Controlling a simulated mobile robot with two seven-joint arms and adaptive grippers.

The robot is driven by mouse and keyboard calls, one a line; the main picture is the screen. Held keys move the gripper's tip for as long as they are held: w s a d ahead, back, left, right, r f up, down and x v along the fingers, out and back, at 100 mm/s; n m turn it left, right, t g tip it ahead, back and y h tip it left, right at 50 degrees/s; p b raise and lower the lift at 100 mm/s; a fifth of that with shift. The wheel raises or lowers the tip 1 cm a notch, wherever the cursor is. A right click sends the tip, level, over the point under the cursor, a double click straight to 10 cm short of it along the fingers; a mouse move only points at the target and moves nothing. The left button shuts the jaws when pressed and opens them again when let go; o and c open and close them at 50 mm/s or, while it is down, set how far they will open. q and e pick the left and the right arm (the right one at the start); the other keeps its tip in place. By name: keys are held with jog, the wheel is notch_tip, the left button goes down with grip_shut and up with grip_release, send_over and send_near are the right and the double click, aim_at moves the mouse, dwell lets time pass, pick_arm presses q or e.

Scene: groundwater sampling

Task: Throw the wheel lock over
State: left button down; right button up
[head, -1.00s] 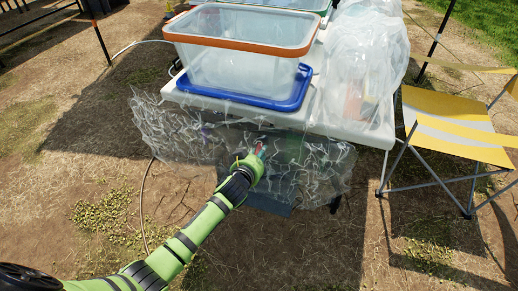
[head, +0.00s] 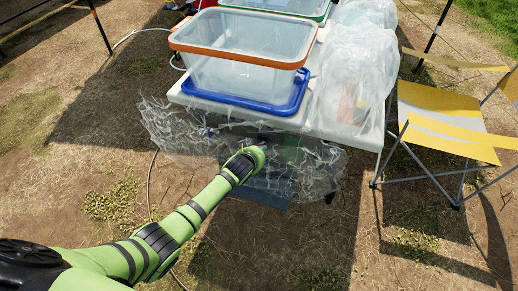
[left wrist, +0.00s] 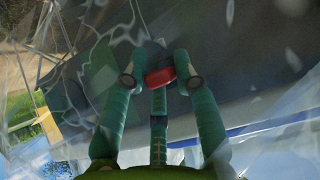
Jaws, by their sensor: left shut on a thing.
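My left gripper (head: 258,153) is at the front edge of the white table, at the clear plastic sheeting (head: 185,135) that hangs there. In the left wrist view its green fingers (left wrist: 160,85) are closed around a small red piece (left wrist: 160,77), which looks like the wheel lock's lever. A dark grey surface lies behind the red piece. The plastic partly veils the left wrist view, so what the red piece is fixed to is unclear. No wheel can be made out. My right gripper is in neither view.
A clear bin with an orange rim (head: 240,43) stands on a blue lid (head: 245,95) on the white table (head: 330,125). Bagged items (head: 355,75) stand to its right. A yellow folding chair (head: 440,115) is at the right. Bare ground lies in front.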

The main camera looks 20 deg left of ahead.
pick_arm(q)
jog(key=shift+s+f, duration=0.1)
dwell(0.5)
jog(key=c, duration=1.2)
grip_release()
jog(key=v, duration=1.2)
